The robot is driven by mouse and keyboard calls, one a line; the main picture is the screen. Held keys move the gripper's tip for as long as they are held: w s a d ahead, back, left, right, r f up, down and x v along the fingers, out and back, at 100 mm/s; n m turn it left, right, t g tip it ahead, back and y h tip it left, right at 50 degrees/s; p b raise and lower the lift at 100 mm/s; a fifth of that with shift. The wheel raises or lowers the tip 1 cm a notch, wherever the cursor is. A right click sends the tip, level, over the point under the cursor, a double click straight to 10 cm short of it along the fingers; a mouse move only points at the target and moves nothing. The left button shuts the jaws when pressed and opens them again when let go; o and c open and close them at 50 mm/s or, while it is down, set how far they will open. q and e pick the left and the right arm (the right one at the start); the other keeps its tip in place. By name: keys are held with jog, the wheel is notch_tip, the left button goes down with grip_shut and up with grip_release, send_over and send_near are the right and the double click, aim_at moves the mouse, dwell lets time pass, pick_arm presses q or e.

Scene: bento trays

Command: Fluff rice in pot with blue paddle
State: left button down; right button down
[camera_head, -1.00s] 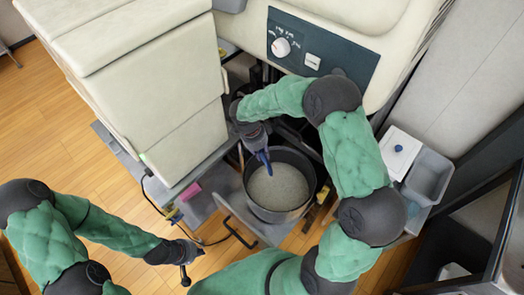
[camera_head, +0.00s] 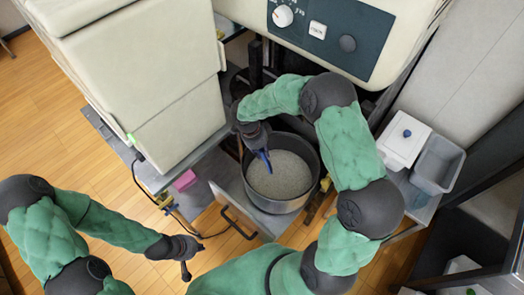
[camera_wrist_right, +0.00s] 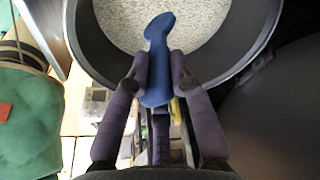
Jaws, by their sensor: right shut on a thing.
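A dark round pot (camera_head: 306,196) full of pale rice (camera_head: 284,177) stands in the middle of the head view. My right gripper (camera_head: 258,146) is at the pot's far left rim, shut on the blue paddle (camera_head: 265,158). The paddle points down over the rice; whether its tip is in the rice is hard to tell. In the right wrist view, the fingers (camera_wrist_right: 160,85) close on the paddle (camera_wrist_right: 157,60), with rice (camera_wrist_right: 117,22) beyond it. My left gripper (camera_head: 186,262) hangs at lower left, away from the pot; its finger opening is too small to tell.
A large cream cabinet (camera_head: 150,90) stands left of the pot, and a cream machine with a dark dial panel (camera_head: 330,38) behind it. A grey bin (camera_head: 437,163) and a white lidded box (camera_head: 404,141) are at right. A pink block (camera_head: 185,180) lies left of the pot.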

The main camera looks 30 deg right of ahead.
jog(key=w+a+b+x, duration=0.1)
jog(key=a+b+x, duration=0.1)
jog(key=b+x, duration=0.4)
jog(key=shift+w+x, duration=0.2)
jog(key=shift+x, duration=1.75)
jog(key=shift+s+a, duration=0.1)
jog(key=shift+s, duration=0.1)
